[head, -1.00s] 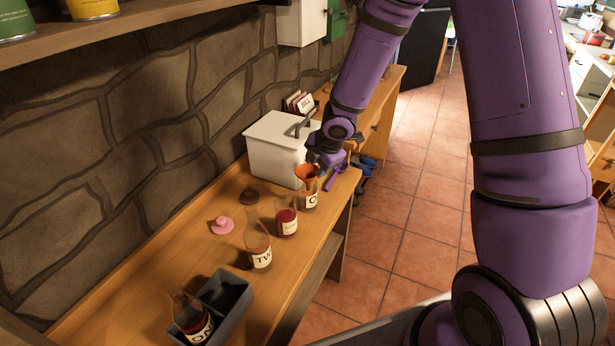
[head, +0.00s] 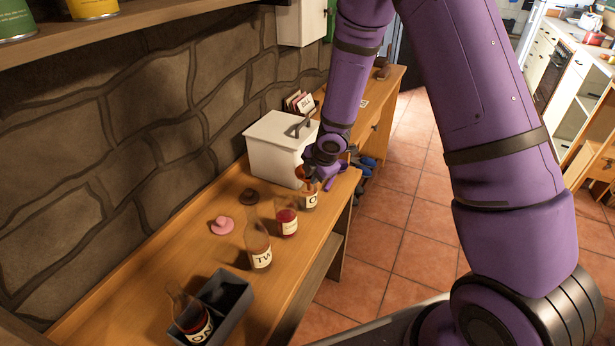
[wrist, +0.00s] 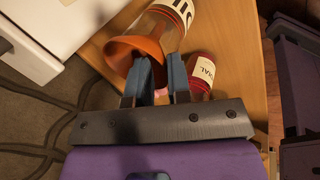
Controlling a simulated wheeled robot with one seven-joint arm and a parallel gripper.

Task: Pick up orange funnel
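The orange funnel (head: 299,172) sits in the mouth of a clear glass bottle (head: 310,198) with a white label, near the bench's far end. In the wrist view the funnel (wrist: 122,49) shows its wide rim towards me. My gripper (wrist: 158,72) is open, its two blue-grey fingers right at the funnel. One finger overlaps the funnel's mouth and the other is past its rim; I cannot tell whether either touches. In the head view my gripper (head: 312,180) partly hides the funnel and bottle top.
A white lidded box (head: 275,150) stands close behind the funnel. A red-filled bottle (head: 286,220), a clear bottle (head: 260,250) and a grey tray (head: 241,305) holding a dark-filled bottle (head: 190,318) stand nearer. A pink stopper (head: 221,226) and a dark stopper (head: 249,197) lie on the wooden bench (head: 170,255).

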